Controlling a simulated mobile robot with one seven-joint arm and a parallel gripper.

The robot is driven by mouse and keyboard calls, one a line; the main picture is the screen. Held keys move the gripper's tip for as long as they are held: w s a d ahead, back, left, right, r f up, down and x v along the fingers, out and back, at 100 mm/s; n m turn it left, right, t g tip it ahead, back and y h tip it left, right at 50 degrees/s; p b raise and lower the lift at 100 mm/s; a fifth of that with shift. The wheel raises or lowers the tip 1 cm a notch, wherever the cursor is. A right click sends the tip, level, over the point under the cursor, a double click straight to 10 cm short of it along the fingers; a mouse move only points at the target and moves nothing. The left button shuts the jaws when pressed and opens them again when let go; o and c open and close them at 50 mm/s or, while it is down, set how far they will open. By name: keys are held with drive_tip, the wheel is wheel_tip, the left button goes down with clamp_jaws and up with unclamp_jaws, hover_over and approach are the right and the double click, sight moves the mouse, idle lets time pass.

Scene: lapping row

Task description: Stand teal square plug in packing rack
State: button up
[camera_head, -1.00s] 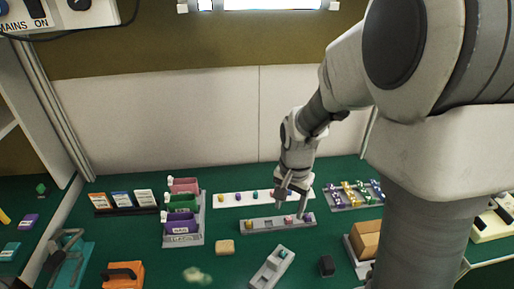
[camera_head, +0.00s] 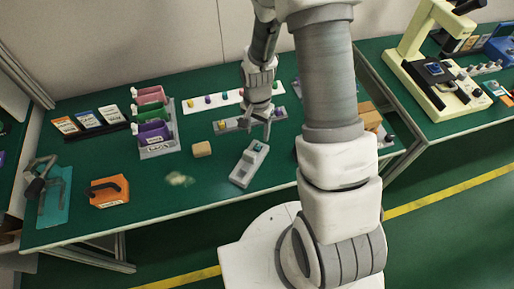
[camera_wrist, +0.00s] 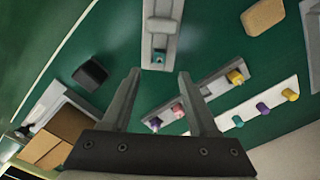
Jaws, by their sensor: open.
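A small teal plug (camera_head: 258,147) sits at the far end of a grey block-like fixture (camera_head: 240,176) at the table's front. In the wrist view the fixture (camera_wrist: 163,32) is at the top, with the teal plug (camera_wrist: 159,54) at its near end. My gripper (camera_head: 258,131) is open and empty just beyond the fixture; its fingers (camera_wrist: 160,76) point toward that plug without touching it. A grey strip rack (camera_head: 226,128) with a few coloured plugs lies behind; it also shows in the wrist view (camera_wrist: 212,88). I cannot tell for certain which rack is the packing rack.
A white strip (camera_head: 197,105) with several coloured plugs lies farther back. A tan block (camera_head: 202,149), an orange box (camera_head: 108,191) and purple, green and pink bins (camera_head: 153,132) stand left. A black block (camera_wrist: 90,73) and cardboard box (camera_wrist: 57,138) show in the wrist view.

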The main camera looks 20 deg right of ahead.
sight(257, 148)
drive_tip(key=shift+s+f, duration=0.15)
drive_tip(key=shift+f, duration=2.8)
drive_tip(key=shift+c, duration=0.2)
clamp_jaws()
